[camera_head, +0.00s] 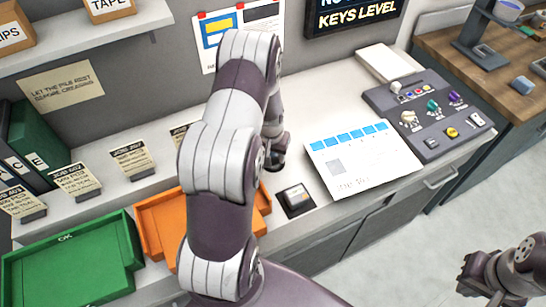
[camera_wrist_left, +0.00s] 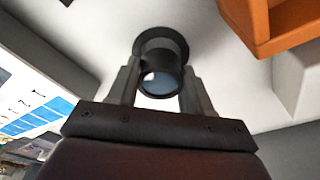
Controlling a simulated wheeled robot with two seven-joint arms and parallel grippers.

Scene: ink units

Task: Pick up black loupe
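The black loupe (camera_wrist_left: 162,51) shows in the left wrist view as a dark cylinder with a wider flange at its far end and a pale lens facing the camera. My left gripper (camera_wrist_left: 160,82) has one finger on each side of it, with no clear gap, and appears shut on it. The loupe is close to the white counter top; I cannot tell whether it touches it.
An orange tray (camera_head: 150,222) and a green tray (camera_head: 72,265) line the front left. A calendar sheet (camera_head: 362,160) and a grey control panel (camera_head: 430,112) are further right. Labelled cards stand at the back left.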

